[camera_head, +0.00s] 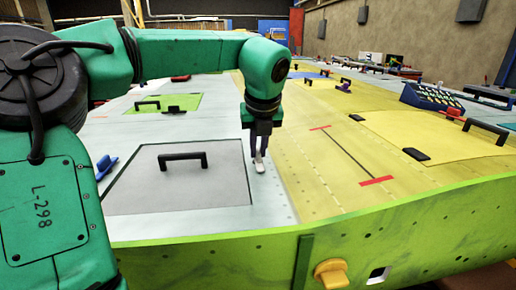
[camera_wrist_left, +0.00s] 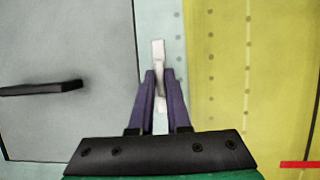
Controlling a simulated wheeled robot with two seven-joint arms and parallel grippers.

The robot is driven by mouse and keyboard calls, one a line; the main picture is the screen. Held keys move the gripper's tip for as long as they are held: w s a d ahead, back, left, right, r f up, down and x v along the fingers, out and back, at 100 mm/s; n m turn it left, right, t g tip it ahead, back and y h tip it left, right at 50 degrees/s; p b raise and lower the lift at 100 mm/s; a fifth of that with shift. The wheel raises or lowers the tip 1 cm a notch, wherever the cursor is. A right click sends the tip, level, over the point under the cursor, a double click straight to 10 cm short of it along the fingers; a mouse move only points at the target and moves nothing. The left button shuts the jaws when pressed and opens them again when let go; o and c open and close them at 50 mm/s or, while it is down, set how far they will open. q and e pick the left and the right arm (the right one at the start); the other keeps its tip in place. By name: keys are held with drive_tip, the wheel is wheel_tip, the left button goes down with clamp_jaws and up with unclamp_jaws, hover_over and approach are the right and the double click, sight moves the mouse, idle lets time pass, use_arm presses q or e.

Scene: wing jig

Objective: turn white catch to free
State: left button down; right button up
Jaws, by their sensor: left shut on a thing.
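The white catch (camera_wrist_left: 158,52) is a small slim bar on the pale strip between the grey panel (camera_wrist_left: 65,45) and the yellow skin. In the left wrist view it stands lengthwise between the purple fingers of my left gripper (camera_wrist_left: 160,85), which are shut on it. In the head view the left gripper (camera_head: 260,158) points down at the catch (camera_head: 259,167) beside the right edge of the grey panel (camera_head: 130,190). The fingers hide part of the catch. My right gripper is not in view.
A black handle (camera_head: 183,158) rises from the grey panel. A blue catch (camera_head: 105,166) sits at that panel's left edge. A yellow knob (camera_head: 331,273) sticks out of the green front edge.

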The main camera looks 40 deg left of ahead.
use_arm(q)
drive_tip(key=shift+r, duration=0.2)
drive_tip(key=c, duration=0.9)
unclamp_jaws()
drive_tip(key=shift+f, duration=0.1)
drive_tip(key=p+v, duration=0.2)
drive_tip(key=v, duration=1.2)
drive_tip(key=shift+s+d+r, duration=0.1)
drive_tip(key=shift+d+r, duration=0.05)
drive_tip(key=shift+r, duration=0.1)
drive_tip(key=shift+f, duration=0.1)
